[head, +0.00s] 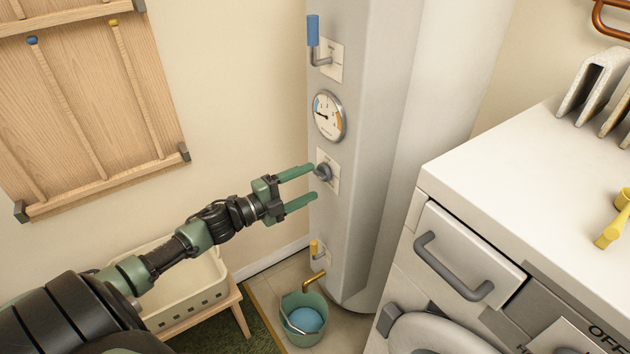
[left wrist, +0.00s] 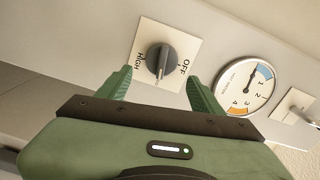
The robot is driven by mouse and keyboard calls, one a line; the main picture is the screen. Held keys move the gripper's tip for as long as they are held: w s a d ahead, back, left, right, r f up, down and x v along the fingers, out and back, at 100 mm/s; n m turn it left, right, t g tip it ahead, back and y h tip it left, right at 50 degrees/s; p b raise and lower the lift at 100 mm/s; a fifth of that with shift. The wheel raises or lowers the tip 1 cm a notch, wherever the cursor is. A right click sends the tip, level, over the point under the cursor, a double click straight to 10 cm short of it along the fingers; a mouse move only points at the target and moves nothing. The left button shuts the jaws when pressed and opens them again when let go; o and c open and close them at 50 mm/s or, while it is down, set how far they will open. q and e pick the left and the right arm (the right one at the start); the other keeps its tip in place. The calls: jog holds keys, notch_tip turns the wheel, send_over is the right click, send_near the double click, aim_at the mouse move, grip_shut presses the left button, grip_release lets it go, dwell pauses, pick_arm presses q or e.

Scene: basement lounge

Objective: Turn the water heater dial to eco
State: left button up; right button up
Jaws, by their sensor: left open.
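The water heater (head: 372,215) is a tall pale cabinet at the middle of the head view. Its dark grey dial (head: 323,172) sits on a white plate below a round gauge. My right gripper is out of view.
The gauge (head: 329,116) and a blue-handled lever (head: 313,32) are above the dial. A white appliance (head: 510,165) stands close on the right; a drying rack (head: 90,110) hangs on the left wall.

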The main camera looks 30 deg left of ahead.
pick_arm(q)
jog(key=shift+v, duration=2.15)
jog(key=s+a+f+n+g+y, duration=0.1)
jog(key=s+a+f+n+y, duration=0.15)
jog(key=f, duration=0.45)
jog(key=s+a+f+n+y, duration=0.1)
jog(key=f+n+y, duration=0.15)
jog(key=f, duration=0.35)
jog(key=s+a+f+n+g+y, duration=0.1)
jog(key=a+f+n, duration=0.15)
jog(key=f, duration=0.45)
jog(key=s+d+f+n+g+y, duration=0.1)
jog(key=s+f+n+g, duration=0.15)
jog(key=s+f, duration=0.4)
jog(key=s+d+f+n+g+y, duration=0.1)
jog(key=s+f+n+g, duration=0.15)
jog(key=f, duration=0.65)
jog(key=s+d+f+n+g, duration=0.1)
jog(key=s+d+f+g, duration=0.2)
jog(key=s+d+f, duration=0.3)
jog(key=s+d+f+n+g, duration=0.2)
jog(key=s+d+f, duration=0.5)
jog(key=s, duration=0.7)
jog(key=s+d+f+n+g+h, duration=0.1)
jog(key=s+d+f+n+g, duration=0.1)
jog(key=s+d+f, duration=0.4)
jog(key=s+d+g, duration=0.1)
jog(key=s, duration=0.4)
jog(key=shift+f+g, duration=0.3)
jog(key=shift+n, duration=0.25)
